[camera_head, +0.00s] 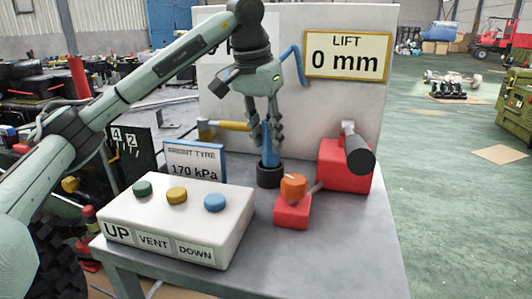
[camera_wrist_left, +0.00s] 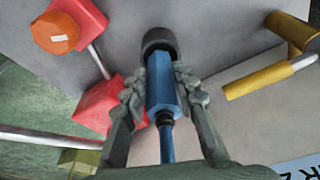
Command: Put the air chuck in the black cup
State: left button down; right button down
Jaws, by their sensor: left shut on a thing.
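The blue air chuck (camera_head: 267,152) is upright between the fingers of my left gripper (camera_head: 269,141), which is shut on it. The black cup (camera_head: 268,177) stands on the grey table directly under the chuck. The chuck's lower end is at the cup's mouth and appears to be inside it; how deep is hidden. In the left wrist view, the chuck (camera_wrist_left: 161,88) lies between the fingertips of the left gripper (camera_wrist_left: 160,80), and its far end meets the black cup (camera_wrist_left: 158,39). My right gripper is not in view.
A red block with an orange knob (camera_head: 293,188) stands just right of the cup. A red base with a dark-gripped lever (camera_head: 359,155) is behind it. The white button box (camera_head: 180,222), the 170 kPa sign (camera_head: 195,165) and a yellow handle (camera_head: 233,125) are left. The table's front right is clear.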

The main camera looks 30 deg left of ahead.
aim_at(266, 151)
pick_arm(q)
jog(key=x, duration=0.3)
jog(key=shift+s+a+f, duration=0.15)
jog(key=shift+s+f, duration=0.2)
jog(key=shift+s, duration=0.05)
jog(key=shift+f, duration=0.1)
jog(key=c, duration=1.2)
grip_release()
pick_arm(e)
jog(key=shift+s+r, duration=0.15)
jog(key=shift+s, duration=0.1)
pick_arm(q)
jog(key=p+v, duration=0.1)
jog(key=v, duration=1.1)
jog(key=shift+p, duration=0.3)
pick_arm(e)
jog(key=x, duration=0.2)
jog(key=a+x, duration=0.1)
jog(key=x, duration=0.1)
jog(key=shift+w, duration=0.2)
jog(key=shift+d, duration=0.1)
